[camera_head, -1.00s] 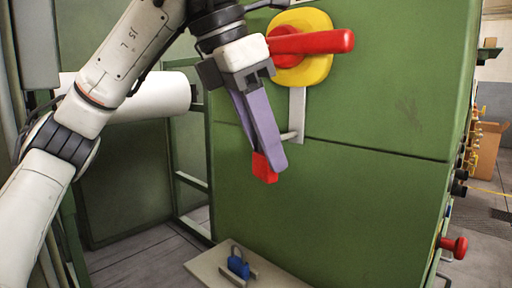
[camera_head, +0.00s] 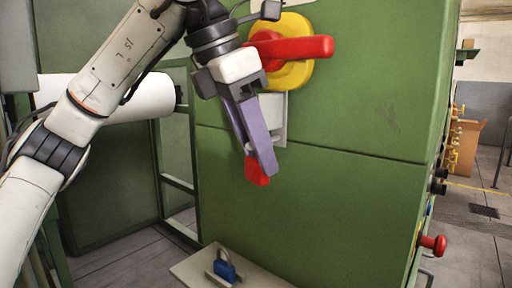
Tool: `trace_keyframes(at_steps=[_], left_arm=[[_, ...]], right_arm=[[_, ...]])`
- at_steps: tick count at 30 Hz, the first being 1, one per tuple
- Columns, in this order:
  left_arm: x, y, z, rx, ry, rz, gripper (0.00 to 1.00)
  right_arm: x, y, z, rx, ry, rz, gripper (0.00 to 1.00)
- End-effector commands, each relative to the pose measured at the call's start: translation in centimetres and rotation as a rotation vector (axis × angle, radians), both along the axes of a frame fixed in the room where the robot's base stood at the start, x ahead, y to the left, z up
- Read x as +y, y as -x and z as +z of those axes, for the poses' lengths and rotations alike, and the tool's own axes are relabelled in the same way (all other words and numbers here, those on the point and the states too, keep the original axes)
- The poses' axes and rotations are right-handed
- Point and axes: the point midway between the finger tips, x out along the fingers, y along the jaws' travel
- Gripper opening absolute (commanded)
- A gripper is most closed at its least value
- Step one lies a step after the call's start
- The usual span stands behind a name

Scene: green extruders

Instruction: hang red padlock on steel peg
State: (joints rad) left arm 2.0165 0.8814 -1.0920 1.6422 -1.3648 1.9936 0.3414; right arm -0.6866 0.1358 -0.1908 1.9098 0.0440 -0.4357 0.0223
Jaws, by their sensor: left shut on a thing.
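The red padlock (camera_head: 257,172) hangs at the fingertips of my left gripper (camera_head: 262,160), which is shut on it. Its shackle is mostly hidden by the purple-grey fingers. The gripper points down in front of the green cabinet face. A pale steel plate (camera_head: 281,117) is fixed to the cabinet below the red-and-yellow switch, just right of the fingers. The steel peg is largely hidden behind the fingers; only a small light bit shows left of them. I cannot tell whether padlock and peg touch. My right gripper is not in view.
A red rotary handle (camera_head: 303,47) on a yellow disc sticks out above the plate, close to my left gripper. A blue padlock (camera_head: 224,266) stands on a beige shelf (camera_head: 262,276) below. A red knob (camera_head: 434,244) protrudes at the cabinet's right side.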

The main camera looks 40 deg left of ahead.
Motion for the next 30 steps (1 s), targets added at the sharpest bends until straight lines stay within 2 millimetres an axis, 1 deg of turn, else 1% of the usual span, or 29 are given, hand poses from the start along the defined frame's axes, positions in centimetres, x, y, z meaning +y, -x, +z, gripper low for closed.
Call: trace_keyframes(at_steps=[3,4,7,8,16,20,23,27,30], left_arm=[[0.0,0.0,0.0,-0.001,0.0,0.0,0.08],[0.0,0.0,0.0,-0.001,0.0,0.0,0.39],[0.0,0.0,0.0,-0.001,0.0,0.0,0.55],[0.0,0.0,0.0,-0.001,0.0,0.0,0.59],[0.0,0.0,0.1,0.0,0.0,0.0,0.59],[0.1,0.3,1.0,-0.002,0.0,0.0,0.59],[0.4,0.9,2.7,-0.005,0.001,0.001,0.59],[0.8,2.0,5.7,-0.007,0.001,0.004,0.59],[1.1,2.8,7.5,-0.006,0.0,0.002,0.59]], right_arm=[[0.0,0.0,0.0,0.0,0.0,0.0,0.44],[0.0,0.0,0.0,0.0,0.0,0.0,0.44],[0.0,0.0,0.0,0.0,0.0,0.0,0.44],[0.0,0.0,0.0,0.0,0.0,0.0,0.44],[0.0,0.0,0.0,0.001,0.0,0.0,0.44],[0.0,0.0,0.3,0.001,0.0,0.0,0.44],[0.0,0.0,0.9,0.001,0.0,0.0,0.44],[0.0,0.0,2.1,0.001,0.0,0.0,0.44],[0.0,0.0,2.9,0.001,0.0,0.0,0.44]])
